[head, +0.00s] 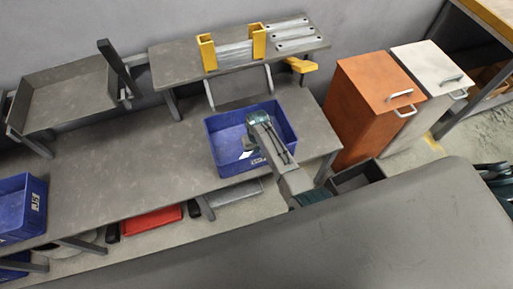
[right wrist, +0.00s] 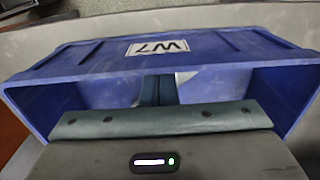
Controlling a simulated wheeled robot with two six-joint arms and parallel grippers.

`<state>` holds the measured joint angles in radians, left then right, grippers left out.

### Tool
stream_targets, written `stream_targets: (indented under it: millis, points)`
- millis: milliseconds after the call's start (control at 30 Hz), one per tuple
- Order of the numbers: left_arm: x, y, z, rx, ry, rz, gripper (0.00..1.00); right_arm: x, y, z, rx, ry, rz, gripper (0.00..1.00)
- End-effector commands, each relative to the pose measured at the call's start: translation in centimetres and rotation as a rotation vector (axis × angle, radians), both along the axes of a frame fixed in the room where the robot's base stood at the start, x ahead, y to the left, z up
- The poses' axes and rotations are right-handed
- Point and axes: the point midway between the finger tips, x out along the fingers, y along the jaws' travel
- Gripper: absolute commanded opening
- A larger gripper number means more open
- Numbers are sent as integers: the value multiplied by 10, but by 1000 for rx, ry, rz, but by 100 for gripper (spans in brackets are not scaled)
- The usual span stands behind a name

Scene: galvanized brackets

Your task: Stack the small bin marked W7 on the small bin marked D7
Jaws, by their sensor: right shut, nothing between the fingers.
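The blue small bin marked W7 (head: 222,155) sits on the grey workbench in the head view, towards its right end. In the right wrist view the W7 bin (right wrist: 90,62) fills the upper part, its label upside down. My right gripper (right wrist: 158,90) is shut and empty, reaching over the near side of this bin; I cannot tell whether it touches it. In the head view my right gripper (head: 250,145) partly covers the bin. Another blue bin (head: 15,210) stands at the left edge, its label too small to read; I see no legible D7. My left gripper is out of view.
The workbench (head: 135,180) is clear between the two bins. A raised shelf (head: 180,65) with yellow brackets and metal parts stands behind the W7 bin. A grey tray (head: 65,95) is at back left. Orange (head: 355,110) and white cabinets (head: 425,70) stand right.

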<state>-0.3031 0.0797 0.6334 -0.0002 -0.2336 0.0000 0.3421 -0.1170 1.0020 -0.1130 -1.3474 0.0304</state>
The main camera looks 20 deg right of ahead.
Motion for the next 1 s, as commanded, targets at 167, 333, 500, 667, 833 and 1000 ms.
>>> stream_targets:
  millis: [167, 333, 500, 667, 833, 1000]
  points:
    - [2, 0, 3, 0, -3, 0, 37, -1, 0, 1, 0, 1, 0, 0]
    - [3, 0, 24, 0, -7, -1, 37, -19, -1, 6, 0, 4, 0, 0]
    - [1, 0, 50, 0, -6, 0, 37, -48, -2, 7, 0, 5, 0, 0]
    - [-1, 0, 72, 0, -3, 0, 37, -77, -3, 7, 0, 5, 0, 0]
    - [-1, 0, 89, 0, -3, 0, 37, -103, -4, 4, 0, 4, 0, 0]
    - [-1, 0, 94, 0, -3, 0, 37, -114, -4, 1, 0, 1, 0, 0]
